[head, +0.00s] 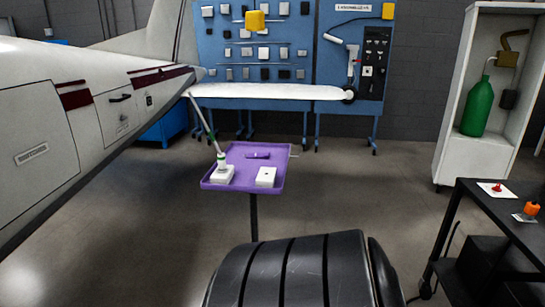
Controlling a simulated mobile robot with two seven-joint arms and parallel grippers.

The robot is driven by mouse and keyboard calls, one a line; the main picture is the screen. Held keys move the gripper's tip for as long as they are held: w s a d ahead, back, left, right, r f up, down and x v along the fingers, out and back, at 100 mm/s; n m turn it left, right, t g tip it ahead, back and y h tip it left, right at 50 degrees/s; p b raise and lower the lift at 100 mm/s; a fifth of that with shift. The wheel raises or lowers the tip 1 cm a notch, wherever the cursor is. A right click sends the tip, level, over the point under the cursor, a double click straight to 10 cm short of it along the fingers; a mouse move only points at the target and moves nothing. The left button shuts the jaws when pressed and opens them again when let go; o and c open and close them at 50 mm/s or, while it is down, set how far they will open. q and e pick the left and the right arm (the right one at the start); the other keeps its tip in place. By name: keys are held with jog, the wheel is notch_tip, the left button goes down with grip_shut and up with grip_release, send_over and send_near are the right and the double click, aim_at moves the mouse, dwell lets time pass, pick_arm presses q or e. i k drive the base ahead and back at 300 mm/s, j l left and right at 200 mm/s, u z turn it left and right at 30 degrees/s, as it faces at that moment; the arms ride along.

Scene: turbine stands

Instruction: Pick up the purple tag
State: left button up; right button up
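A small dark purple piece (257,155), which looks like the purple tag, lies flat near the back of a purple tray (245,182). Its colour is close to the tray's, so its outline is hard to make out. The tray stands on a thin dark post in the middle of the view. Neither of my grippers shows in the head view.
Two white blocks stand on the tray, a left one (222,175) with a slanting rod (204,125) above it and a right one (266,177). A white aircraft (60,110) fills the left. A dark cart (500,212) stands at the right.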

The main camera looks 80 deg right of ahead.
aim_at(266, 155)
jog(key=z, duration=2.55)
jog(key=i+l+u, duration=0.15)
jog(key=u, duration=0.3)
jog(key=i+l+u, duration=0.15)
jog(key=u, duration=0.3)
jog(key=l+u, duration=0.25)
jog(key=u, duration=0.2)
jog(key=i+l+u, duration=0.1)
jog(key=l+u, duration=0.2)
jog(key=u, duration=0.15)
jog(key=l+u, duration=0.2)
jog(key=l, duration=0.55)
jog(key=l+u, duration=0.25)
jog(key=l, duration=0.5)
jog(key=k+l+u, duration=0.2)
jog(key=l, duration=0.55)
jog(key=i, duration=0.1)
